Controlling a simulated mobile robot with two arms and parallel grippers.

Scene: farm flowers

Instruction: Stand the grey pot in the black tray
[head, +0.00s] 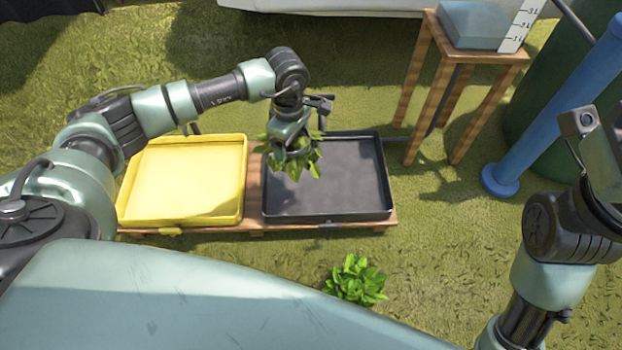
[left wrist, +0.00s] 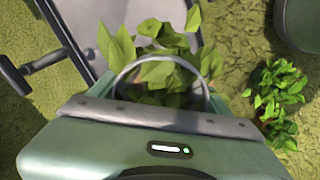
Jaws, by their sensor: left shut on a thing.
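My left gripper (head: 291,145) is shut on the grey pot, which holds a leafy green plant (head: 306,165). In the head view the gripper and leaves hide most of the pot. In the left wrist view the round grey rim of the pot (left wrist: 121,82) shows between the fingers, with leaves inside. The black tray (head: 345,180) is empty and lies on a low wooden stand. The pot appears over the tray's left part, near its left wall; its height above the floor cannot be told. My right gripper (head: 607,155) is at the right edge, its fingers out of view.
An empty yellow tray (head: 190,185) lies left of the black tray. Another leafy plant (head: 356,280) stands on the grass in front; it also shows in the left wrist view (left wrist: 278,90). A wooden stool (head: 480,55) and a blue post (head: 545,120) stand at the right.

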